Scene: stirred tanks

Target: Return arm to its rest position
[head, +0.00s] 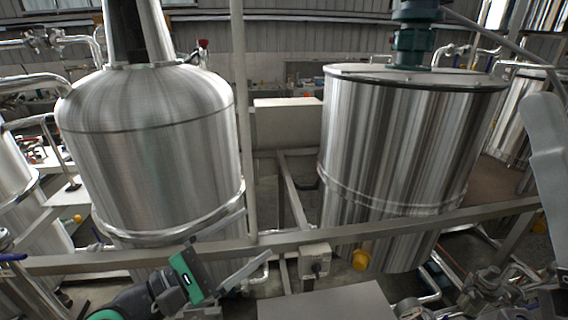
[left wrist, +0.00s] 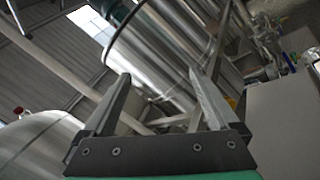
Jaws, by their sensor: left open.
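My left gripper (head: 252,236) is at the lower left middle of the head view, in front of the left tank and the horizontal frame rail. Its green-and-black body shows there, with grey fingers pointing up and to the right. In the left wrist view the two fingers (left wrist: 158,76) stand apart with nothing between them. My left arm comes in from the bottom left. A grey link at the right edge of the head view appears to be part of my right arm; no right gripper shows.
A domed steel tank (head: 150,150) stands at left and a flat-lidded steel tank (head: 400,140) at right, with a green motor (head: 415,35) on top. A metal rail (head: 400,226) crosses in front of both. A grey flat surface (head: 320,303) lies at bottom centre. Pipes and valves crowd the lower right.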

